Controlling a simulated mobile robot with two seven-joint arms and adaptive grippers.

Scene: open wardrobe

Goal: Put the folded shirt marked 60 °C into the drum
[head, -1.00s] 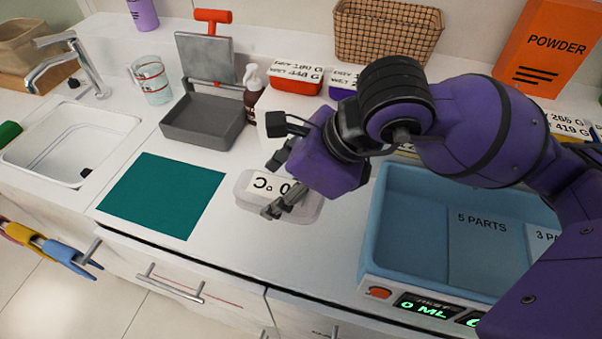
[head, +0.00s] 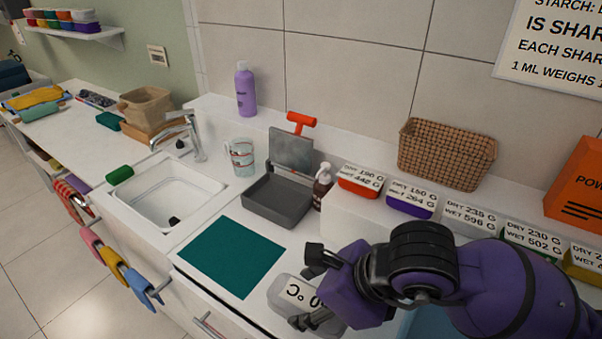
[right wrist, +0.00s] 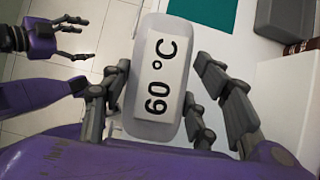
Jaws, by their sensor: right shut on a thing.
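The folded shirt marked 60 °C (right wrist: 161,80) is a pale, rounded block with a white label. My right gripper (right wrist: 160,100) is shut on it, with dark fingers along both sides in the right wrist view. In the head view the shirt (head: 292,291) is at the bottom, right of the teal mat, partly hidden by my right gripper (head: 308,288). I cannot tell whether it touches the counter. My left gripper (right wrist: 72,40) shows at the upper left of the right wrist view, fingers apart and empty, over the floor. No drum is in view.
A teal mat (head: 232,256), grey open box (head: 278,203), pump bottle (head: 322,187) and glass jug (head: 240,158) stand left of my right arm. A sink (head: 170,192) lies further left. Labelled tubs (head: 410,197) and a basket (head: 446,155) line the back.

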